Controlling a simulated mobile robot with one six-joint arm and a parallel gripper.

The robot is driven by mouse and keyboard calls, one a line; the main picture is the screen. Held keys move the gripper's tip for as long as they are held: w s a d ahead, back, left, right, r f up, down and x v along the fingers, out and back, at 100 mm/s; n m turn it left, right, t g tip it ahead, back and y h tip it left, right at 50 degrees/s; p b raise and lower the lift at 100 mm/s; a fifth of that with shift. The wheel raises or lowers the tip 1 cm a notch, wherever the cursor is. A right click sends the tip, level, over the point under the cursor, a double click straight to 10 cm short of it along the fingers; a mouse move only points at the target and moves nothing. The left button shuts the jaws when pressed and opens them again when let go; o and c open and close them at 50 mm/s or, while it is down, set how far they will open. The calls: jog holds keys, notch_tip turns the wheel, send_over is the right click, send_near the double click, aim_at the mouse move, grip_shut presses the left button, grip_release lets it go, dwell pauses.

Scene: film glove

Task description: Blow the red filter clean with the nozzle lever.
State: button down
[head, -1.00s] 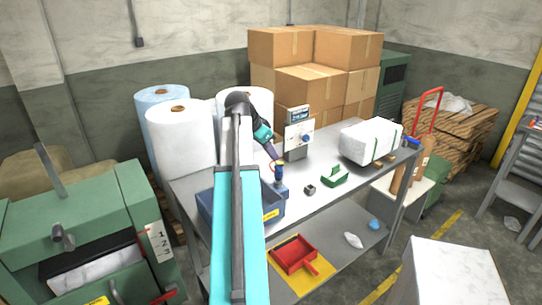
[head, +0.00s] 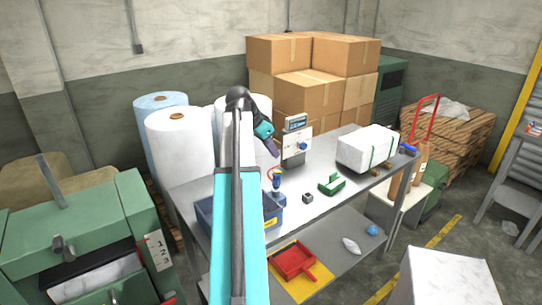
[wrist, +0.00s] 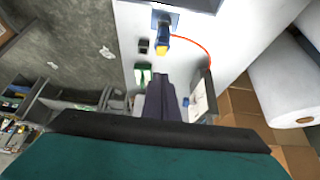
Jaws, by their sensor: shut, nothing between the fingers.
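I cannot make out a red filter in either view. My arm hides part of the bin and table.
The blue bin (head: 272,222) is at the table's near left. A red dustpan (head: 292,259) is on the lower shelf.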

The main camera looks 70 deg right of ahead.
jog(key=b+v, duration=0.2)
jog(key=v, duration=0.7)
jog(key=shift+s+d+r, duration=0.15)
jog(key=shift+r, duration=0.1)
dwell(0.4)
